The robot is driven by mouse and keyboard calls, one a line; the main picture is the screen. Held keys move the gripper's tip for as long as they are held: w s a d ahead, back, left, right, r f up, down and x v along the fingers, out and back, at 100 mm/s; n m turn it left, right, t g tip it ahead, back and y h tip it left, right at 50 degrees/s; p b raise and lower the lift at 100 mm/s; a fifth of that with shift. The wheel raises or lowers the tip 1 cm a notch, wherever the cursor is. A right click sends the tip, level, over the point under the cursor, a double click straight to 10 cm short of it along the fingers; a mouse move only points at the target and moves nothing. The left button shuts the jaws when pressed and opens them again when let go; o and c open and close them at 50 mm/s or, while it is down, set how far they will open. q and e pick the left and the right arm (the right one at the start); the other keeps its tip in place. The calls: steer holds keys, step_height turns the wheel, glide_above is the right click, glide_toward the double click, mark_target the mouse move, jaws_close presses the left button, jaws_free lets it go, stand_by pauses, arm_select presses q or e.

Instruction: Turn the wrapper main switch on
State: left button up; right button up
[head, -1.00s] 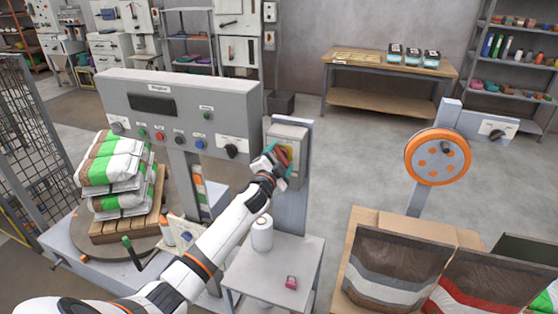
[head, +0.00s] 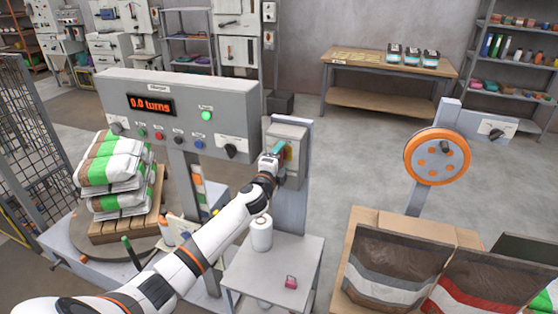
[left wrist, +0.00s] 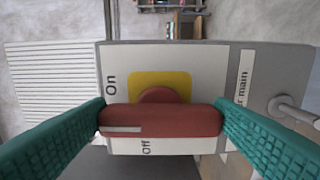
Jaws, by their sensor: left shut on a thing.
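The wrapper main switch's red handle (left wrist: 165,121) crosses the left wrist view, on a yellow plate (left wrist: 172,83) with "On" and "Off" labels. Its white mark is at the left end, on the side of the "On" label. My left gripper (head: 276,152) is at the grey switch box (head: 290,132) on the post. Its teal fingers (left wrist: 160,125) are shut on the two ends of the handle. In the head view the gripper mostly hides the handle. The panel display (head: 151,105) is lit with "0.0 turns", and the green lamp (head: 206,116) glows. My right gripper is not in view.
The wide control panel (head: 180,88) stands just left of my forearm. A small table (head: 256,272) below holds a white roll (head: 261,234) and a pink padlock (head: 291,282). Stacked bags (head: 112,172) stand at left. A hasp or latch (left wrist: 294,110) sits beside the switch plate.

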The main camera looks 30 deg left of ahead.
arm_select(q)
steer(key=shift+f, duration=0.1)
stand_by(0.3)
steer(key=o, duration=1)
steer(key=shift+b+v, duration=0.85)
steer(key=shift+v, duration=5.2)
steer(key=shift+d, duration=0.1)
